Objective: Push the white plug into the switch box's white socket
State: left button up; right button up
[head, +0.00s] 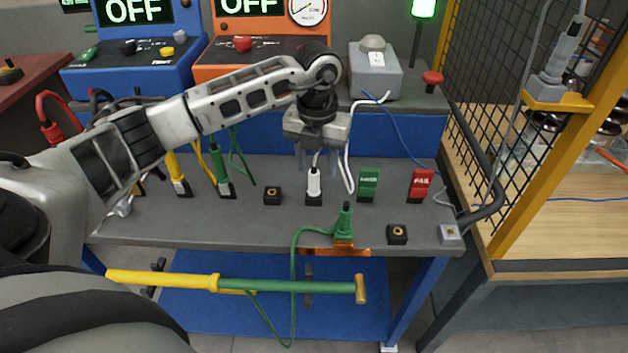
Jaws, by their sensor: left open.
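The white plug (314,184) stands upright in a small black block on the grey bench, with a white cable looping up on its right. My left gripper (318,160) points down from above, open, with its fingertips just above or around the plug's upper end. I cannot tell whether they touch it. A grey box (376,75) with a domed top and a white label stands on the raised back ledge and may be the switch box. I cannot make out a white socket for certain. My right gripper is not in view.
Black sockets (272,196) and (397,235) and a small grey block (449,235) sit on the bench. A green plug (344,222) stands near the front edge. Green (369,184) and red (420,185) blocks stand right of the white plug. A mesh fence (490,110) bounds the right.

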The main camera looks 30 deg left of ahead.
aim_at(314, 172)
pick_arm(q)
jog(key=shift+w+a+f+p, duration=0.1)
jog(key=shift+f+p, duration=0.1)
jog(key=shift+f, duration=0.8)
jog(key=shift+s+a+f+p, duration=0.1)
jog(key=shift+a+f+p, duration=0.05)
jog(key=shift+f, duration=0.8)
jog(key=shift+w+a+f+p, duration=0.1)
jog(key=shift+f+p, duration=0.1)
jog(key=shift+f, duration=0.8)
grip_shut()
